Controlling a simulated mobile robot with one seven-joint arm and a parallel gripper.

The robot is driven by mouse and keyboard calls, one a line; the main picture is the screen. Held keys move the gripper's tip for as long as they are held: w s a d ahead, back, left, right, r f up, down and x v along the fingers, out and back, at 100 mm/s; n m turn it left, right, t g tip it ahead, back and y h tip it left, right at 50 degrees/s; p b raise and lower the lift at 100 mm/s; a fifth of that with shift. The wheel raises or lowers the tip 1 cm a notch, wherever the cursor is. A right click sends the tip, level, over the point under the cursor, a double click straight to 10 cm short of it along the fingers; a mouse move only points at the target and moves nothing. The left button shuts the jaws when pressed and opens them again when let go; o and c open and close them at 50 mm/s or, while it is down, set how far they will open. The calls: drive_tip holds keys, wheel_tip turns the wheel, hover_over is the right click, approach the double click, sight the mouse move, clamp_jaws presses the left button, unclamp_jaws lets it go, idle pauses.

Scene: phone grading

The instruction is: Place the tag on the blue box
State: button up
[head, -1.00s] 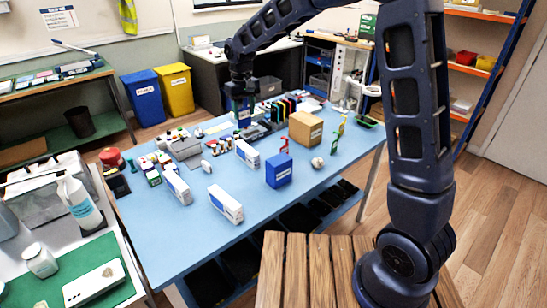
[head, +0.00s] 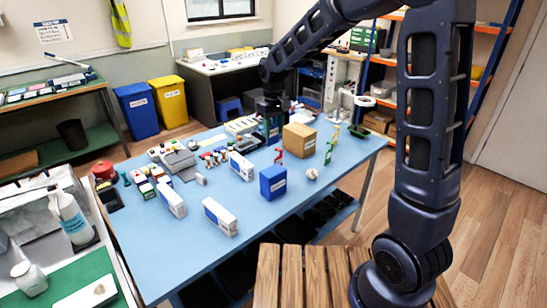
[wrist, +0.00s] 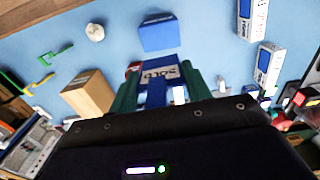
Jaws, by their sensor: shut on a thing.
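The tag, a blue piece with a white "SOLD" label (wrist: 160,74), is between the green fingers of my gripper (wrist: 161,92) in the wrist view. My gripper is shut on it. In the head view my gripper (head: 271,124) hangs over the back of the blue table, left of the brown box, and the tag is too small to read. The blue box (head: 273,182) stands on the table nearer the front, apart from my gripper. It also shows in the wrist view (wrist: 158,33), just beyond the tag.
The brown box (head: 299,141) stands behind the blue box. A red stand (head: 279,156), a green stand (head: 330,147) and a small pale lump (head: 312,174) are nearby. White-and-blue cartons (head: 220,216) stand to the left. The table front (head: 170,262) is clear.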

wheel_tip(320, 180, down, 12)
drive_tip(key=shift+r, duration=0.1)
idle(0.5)
drive_tip(key=o, duration=0.9)
drive_tip(key=shift+o, duration=0.2)
wheel_tip(320, 180, up, 12)
